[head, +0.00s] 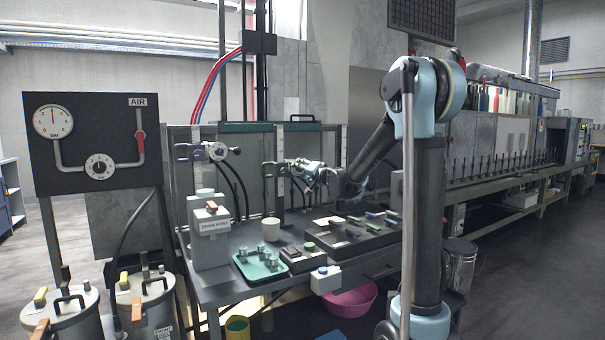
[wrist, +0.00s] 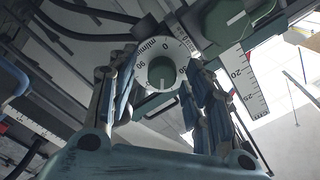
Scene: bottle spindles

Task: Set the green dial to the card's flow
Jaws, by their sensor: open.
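In the wrist view the green dial (wrist: 161,73) is a round green knob in a white ring scale (wrist: 179,48) marked ml/min, with 0 and 90 readable. Its white pointer line points toward the bottom of the picture. My gripper (wrist: 158,66) is open, with one finger left of the knob and the other right of it. No contact shows, and I cannot tell whether the fingertips reach around the knob. In the head view my gripper (head: 312,172) is at the back of the bench, close to green fittings (head: 274,169). I cannot make out the flow card.
A second green knob (wrist: 226,20) and a ruler-like scale (wrist: 245,80) sit close to the dial. The bench holds a green tray (head: 262,267) with metal pieces, a white cup (head: 271,229) and a dark tray (head: 352,247). A purple fitting (head: 217,151) is further left.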

